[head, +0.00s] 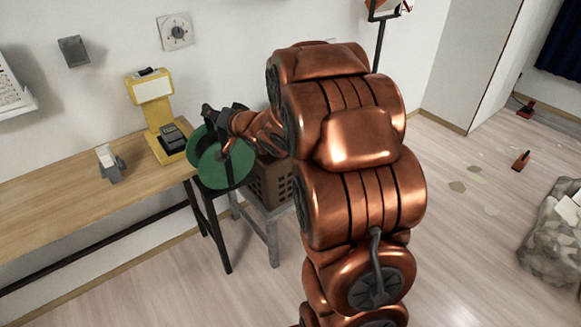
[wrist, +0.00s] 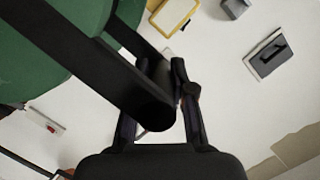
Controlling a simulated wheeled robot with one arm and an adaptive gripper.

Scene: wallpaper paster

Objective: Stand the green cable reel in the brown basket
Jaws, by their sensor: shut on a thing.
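The green cable reel (head: 210,168), with green discs and a dark frame, hangs in the head view beside the right end of the wooden table. My gripper (head: 217,120) is shut on the top of its dark frame. The wrist view shows the green disc (wrist: 50,60) at upper left and the dark frame bar running to my gripper (wrist: 168,82). The brown basket (head: 270,186) stands right of the reel, with slotted sides, partly hidden behind the reel and my arm. I cannot see inside it.
The basket rests on a grey stool (head: 262,225). The wooden table (head: 65,205) at left carries a yellow stand (head: 158,115) with a dark device, and a small grey object (head: 110,163). A bulky grey bag (head: 553,235) lies at far right. Floor between is mostly clear.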

